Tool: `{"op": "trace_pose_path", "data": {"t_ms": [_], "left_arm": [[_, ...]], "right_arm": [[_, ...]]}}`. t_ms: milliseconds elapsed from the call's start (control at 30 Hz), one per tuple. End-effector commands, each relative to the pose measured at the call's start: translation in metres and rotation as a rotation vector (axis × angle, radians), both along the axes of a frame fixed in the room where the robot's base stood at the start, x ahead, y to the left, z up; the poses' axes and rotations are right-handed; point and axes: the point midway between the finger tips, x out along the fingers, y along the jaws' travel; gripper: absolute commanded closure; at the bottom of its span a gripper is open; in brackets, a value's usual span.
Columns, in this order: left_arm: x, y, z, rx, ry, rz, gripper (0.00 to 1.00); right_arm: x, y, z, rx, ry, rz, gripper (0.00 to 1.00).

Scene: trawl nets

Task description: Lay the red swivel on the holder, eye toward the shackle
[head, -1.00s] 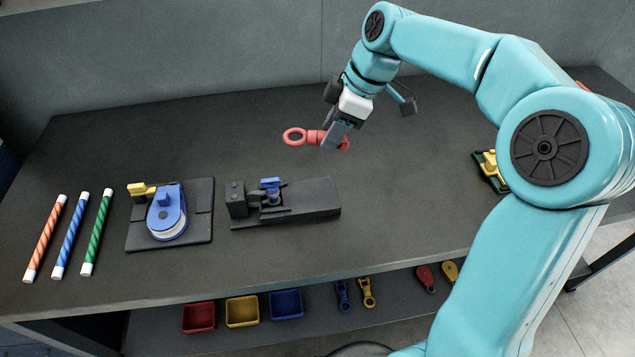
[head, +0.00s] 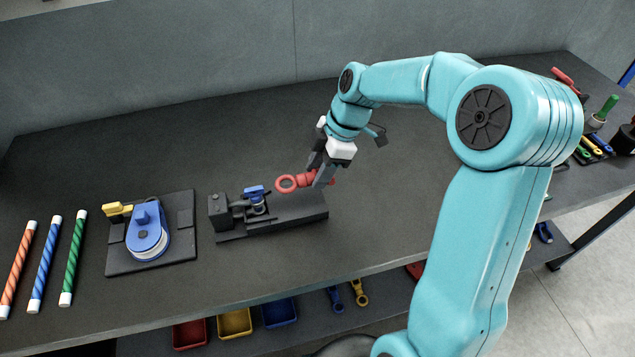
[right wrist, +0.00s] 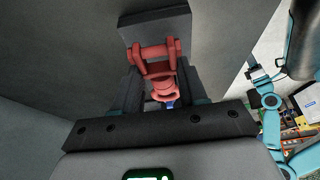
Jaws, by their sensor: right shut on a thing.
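The red swivel (head: 287,184) is in my right gripper (head: 321,176), which is shut on its body. Its round eye points left, toward the blue shackle (head: 255,194), and its other end sticks out to the right of the fingers. The dark holder (head: 302,209) lies below, with the shackle at its left part. The swivel appears just above the holder's right part; I cannot tell if they touch. In the right wrist view the swivel (right wrist: 158,66) sits between the fingers with its forked end up, and the holder (right wrist: 155,26) shows behind. My left gripper is not in view.
A blue block with a yellow piece (head: 149,238) stands on a dark plate left of the holder. Striped rods (head: 45,262) lie at far left. Red, yellow and blue bins (head: 235,323) sit on a lower shelf. The table behind the holder is clear.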

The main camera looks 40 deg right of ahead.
Motion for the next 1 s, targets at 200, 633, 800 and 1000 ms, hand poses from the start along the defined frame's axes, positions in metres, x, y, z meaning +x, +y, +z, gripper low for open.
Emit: {"op": "trace_pose_path", "data": {"t_ms": [200, 633, 800, 1000], "left_arm": [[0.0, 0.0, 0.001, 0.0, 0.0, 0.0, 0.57], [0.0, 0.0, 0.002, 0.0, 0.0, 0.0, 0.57], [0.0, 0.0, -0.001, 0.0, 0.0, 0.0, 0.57], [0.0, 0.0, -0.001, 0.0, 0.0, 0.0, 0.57]], "right_arm": [[0.002, 0.001, -0.025, 0.002, 0.002, -0.001, 1.0], [0.004, 0.0, -0.048, 0.0, -0.003, -0.001, 1.0], [0.003, 0.0, -0.05, 0.0, -0.001, 0.0, 0.45], [0.003, 0.0, -0.05, 0.0, -0.001, 0.0, 0.33]]}}
